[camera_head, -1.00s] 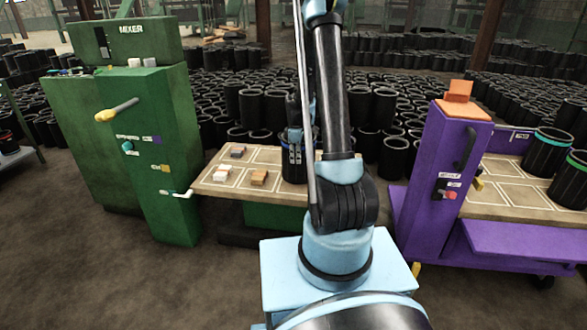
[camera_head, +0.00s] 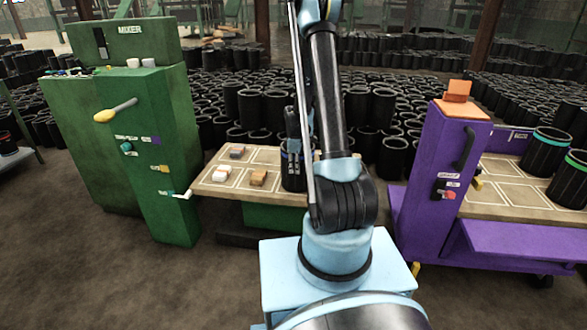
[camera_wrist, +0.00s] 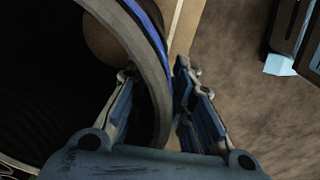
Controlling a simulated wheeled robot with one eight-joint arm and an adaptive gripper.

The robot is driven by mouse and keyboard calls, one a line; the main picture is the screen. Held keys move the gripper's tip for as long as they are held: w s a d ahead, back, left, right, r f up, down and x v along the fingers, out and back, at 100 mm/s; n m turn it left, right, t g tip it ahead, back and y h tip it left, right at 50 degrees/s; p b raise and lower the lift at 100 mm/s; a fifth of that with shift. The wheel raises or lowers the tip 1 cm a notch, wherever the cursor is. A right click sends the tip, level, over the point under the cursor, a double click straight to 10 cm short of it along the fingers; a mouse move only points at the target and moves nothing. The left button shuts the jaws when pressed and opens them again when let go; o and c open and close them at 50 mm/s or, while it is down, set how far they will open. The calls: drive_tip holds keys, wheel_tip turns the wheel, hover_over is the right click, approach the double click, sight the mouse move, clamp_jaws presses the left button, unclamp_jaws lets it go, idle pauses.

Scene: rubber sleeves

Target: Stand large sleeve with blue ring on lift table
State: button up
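A large black sleeve with a blue ring stands on the wooden top of the green table, partly behind my arm in the head view (camera_head: 290,178). In the wrist view its thick rim with the blue band (camera_wrist: 152,85) fills the left side. My gripper (camera_wrist: 154,72) straddles this wall, one finger inside the sleeve and one outside. The fingers look apart, with a narrow gap between the outer finger and the wall. In the head view my gripper (camera_head: 291,142) points down at the sleeve. I cannot tell which table is the lift table.
The green table top (camera_head: 205,186) carries several small blocks on marked squares. A green mixer (camera_head: 165,190) stands left of it. At right, a purple unit (camera_head: 430,190) has a wooden top (camera_head: 500,200) holding sleeves with teal (camera_head: 545,150) and green (camera_head: 570,180) rings. Many black sleeves crowd behind.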

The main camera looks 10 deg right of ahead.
idle(0.3)
wheel_tip(320, 180, up, 11)
drive_tip(key=shift+f, duration=0.1)
drive_tip(key=shift+s+r, duration=0.2)
drive_tip(key=shift+r, duration=0.55)
drive_tip(key=s+d+r+m+t, duration=0.1)
drive_tip(key=s+r+m, duration=0.2)
drive_tip(key=s+r, duration=0.45)
drive_tip(key=s+d+r+m, duration=0.1)
drive_tip(key=s+r+m, duration=0.3)
drive_tip(key=s, duration=0.7)
drive_tip(key=s+f+m, duration=0.2)
drive_tip(key=s+m, duration=0.1)
drive_tip(key=s, duration=0.6)
drive_tip(key=s+f+m+t, duration=0.1)
drive_tip(key=s+m, duration=0.3)
drive_tip(key=s, duration=0.6)
drive_tip(key=shift+d+f, duration=0.2)
drive_tip(key=shift+f, duration=0.65)
